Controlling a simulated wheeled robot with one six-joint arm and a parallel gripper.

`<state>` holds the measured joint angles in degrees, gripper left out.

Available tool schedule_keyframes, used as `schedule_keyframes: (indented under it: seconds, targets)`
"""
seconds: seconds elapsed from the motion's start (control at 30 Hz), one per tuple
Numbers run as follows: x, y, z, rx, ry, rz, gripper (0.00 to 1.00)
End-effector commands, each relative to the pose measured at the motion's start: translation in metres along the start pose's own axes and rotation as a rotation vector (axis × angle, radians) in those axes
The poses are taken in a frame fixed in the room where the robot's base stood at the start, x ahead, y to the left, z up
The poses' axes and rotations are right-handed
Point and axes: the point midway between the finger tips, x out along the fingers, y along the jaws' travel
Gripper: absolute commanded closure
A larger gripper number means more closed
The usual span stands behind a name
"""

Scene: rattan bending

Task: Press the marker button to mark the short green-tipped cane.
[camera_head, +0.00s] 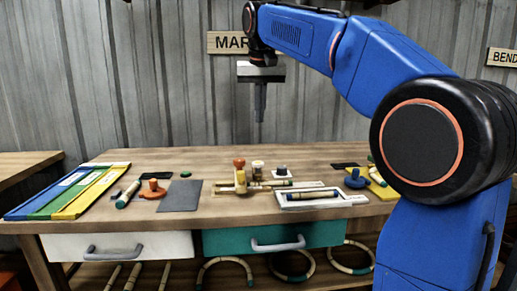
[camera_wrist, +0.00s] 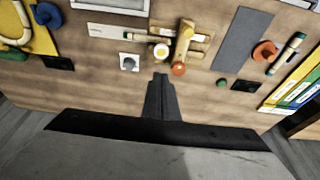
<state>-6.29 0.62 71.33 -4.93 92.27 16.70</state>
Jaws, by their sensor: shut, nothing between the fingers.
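My gripper (camera_head: 259,119) is shut and empty, pointing straight down, high above the back of the bench. In the wrist view its fingertips (camera_wrist: 161,77) show near the yellow wooden fixture (camera_wrist: 184,42). This fixture (camera_head: 240,184) has an orange-red knob (camera_head: 239,162) on top. A cream-topped button (camera_head: 257,166) stands beside it, and a grey button (camera_head: 280,170) sits on a pale square base. I cannot tell which is the marker button. A pale cane with a green tip (camera_wrist: 195,27) lies at the fixture, partly hidden by it. My gripper touches none of these.
A white tray (camera_head: 342,202) with a cane stands right of the fixture. To the left lie a dark grey plate (camera_head: 181,196), an orange knob (camera_head: 153,186), another green-tipped cane (camera_head: 128,194) and coloured boards (camera_head: 83,193). A blue knob (camera_head: 355,179) is at the right.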

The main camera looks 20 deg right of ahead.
Motion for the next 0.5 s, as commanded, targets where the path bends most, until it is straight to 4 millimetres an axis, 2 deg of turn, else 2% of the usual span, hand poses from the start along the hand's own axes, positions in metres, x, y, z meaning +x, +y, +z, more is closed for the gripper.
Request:
schedule_keyframes:
  seconds: [0.17, 0.5]
  targets:
    - [0.013, 0.0, 0.0, 0.0, -0.002, 0.0, 1.0]
    - [0.071, 0.0, 0.0, 0.0, -0.002, 0.001, 1.0]
